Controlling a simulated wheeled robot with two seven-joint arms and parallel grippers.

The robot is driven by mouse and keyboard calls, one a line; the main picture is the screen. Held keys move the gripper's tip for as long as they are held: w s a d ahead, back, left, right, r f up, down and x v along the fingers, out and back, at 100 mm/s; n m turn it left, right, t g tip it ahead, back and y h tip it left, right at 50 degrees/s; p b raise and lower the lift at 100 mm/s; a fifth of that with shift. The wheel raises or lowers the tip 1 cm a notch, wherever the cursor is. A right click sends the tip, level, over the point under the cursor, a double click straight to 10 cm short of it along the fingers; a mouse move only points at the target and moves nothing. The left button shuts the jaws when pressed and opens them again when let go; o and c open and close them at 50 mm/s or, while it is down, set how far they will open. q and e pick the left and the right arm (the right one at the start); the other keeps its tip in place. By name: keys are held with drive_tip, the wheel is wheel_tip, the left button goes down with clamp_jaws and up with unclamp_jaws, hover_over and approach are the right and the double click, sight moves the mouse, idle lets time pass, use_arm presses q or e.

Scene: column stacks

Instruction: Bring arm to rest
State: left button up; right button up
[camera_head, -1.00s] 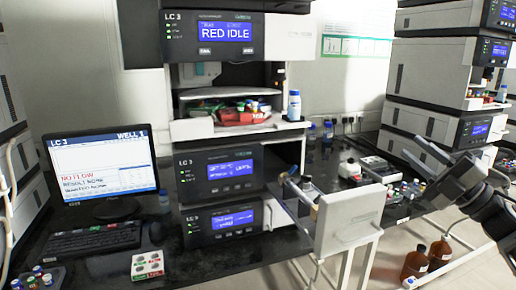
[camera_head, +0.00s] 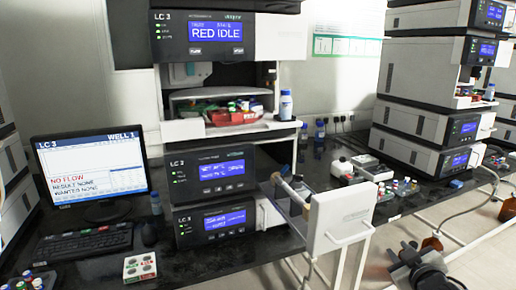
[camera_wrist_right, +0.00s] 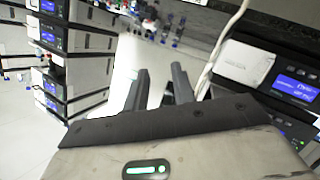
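My right gripper (camera_head: 402,252) is low at the right of the head view, in front of the bench and below its top, with the arm coming in from the bottom right corner. It holds nothing that I can see. In the right wrist view its two dark fingers (camera_wrist_right: 159,82) stand apart with an empty gap between them. My left gripper is in neither view.
The black bench (camera_head: 190,262) carries the LC 3 stack (camera_head: 212,178), a monitor (camera_head: 92,178) and a keyboard (camera_head: 83,243). An open column compartment door (camera_head: 338,216) juts out at the bench front. Another instrument stack (camera_head: 425,105) stands at right. Brown bottles are on the floor.

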drive_tip(key=s+a+f+g+y, duration=0.2)
drive_tip(key=s+a+f+y, duration=0.1)
drive_tip(key=s+a+f, duration=0.95)
drive_tip(key=s+a+f+m+g, duration=0.1)
drive_tip(key=s+a, duration=0.3)
drive_tip(key=s, duration=0.4)
drive_tip(key=s+a+f+m+g+y, duration=0.1)
drive_tip(key=s+a+f, duration=0.1)
drive_tip(key=s+a, duration=0.3)
drive_tip(key=s, duration=0.3)
drive_tip(key=shift+s+a+f+g, duration=0.15)
drive_tip(key=shift+s+f+g, duration=0.1)
drive_tip(key=shift+g, duration=0.15)
